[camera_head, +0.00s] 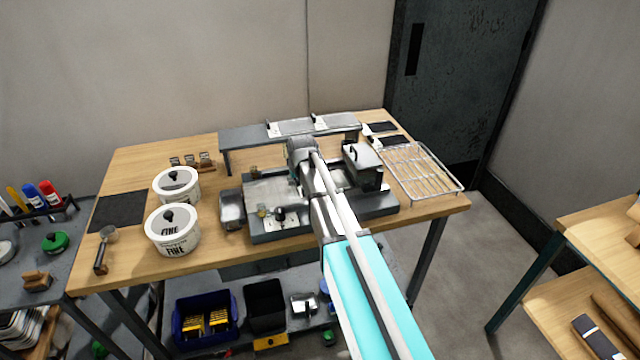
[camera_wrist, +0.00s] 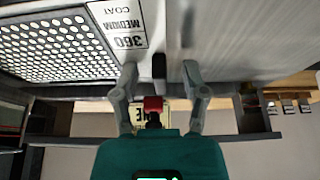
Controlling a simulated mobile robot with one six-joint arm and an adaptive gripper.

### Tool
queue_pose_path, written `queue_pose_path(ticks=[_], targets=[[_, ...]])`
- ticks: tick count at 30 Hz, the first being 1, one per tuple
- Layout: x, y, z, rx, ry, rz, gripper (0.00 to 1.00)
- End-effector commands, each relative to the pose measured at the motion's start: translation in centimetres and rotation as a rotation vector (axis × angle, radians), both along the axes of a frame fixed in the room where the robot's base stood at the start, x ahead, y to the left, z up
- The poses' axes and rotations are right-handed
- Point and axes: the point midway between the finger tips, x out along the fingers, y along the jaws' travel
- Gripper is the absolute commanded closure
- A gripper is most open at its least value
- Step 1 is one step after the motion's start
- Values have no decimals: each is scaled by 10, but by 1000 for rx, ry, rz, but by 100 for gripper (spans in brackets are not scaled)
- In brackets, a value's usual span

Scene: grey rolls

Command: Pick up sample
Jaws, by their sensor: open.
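In the wrist view my gripper (camera_wrist: 160,72) is open, with its two grey fingers apart. A small dark block (camera_wrist: 159,66) shows between the fingertips; I cannot tell whether it is the sample or whether the fingers touch it. A small red part (camera_wrist: 153,103) shows nearer the gripper's base. A label (camera_wrist: 122,25) reading 360 MEDIUM COAT shows upside down beside a perforated panel (camera_wrist: 55,45). In the head view my arm reaches over the grey machine (camera_head: 277,190) on the wooden table. The fingers are hidden there, and I cannot single out the sample.
Two white lidded tubs (camera_head: 173,232) stand on the left of the table (camera_head: 130,165). A raised grey shelf (camera_head: 245,136) runs along the back. A wire rack (camera_head: 425,172) is at the right. A dark mat (camera_head: 118,211) lies at the left end. Bins (camera_head: 206,318) sit below.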

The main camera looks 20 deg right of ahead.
Motion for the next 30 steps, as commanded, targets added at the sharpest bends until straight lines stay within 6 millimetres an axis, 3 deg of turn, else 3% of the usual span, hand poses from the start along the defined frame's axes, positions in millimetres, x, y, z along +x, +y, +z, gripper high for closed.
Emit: queue_pose_path(ticks=[2,12,30], targets=[[0,0,0,0,0,0,43],[0,0,0,0,0,0,100],[0,0,4,0,0,0,100]])
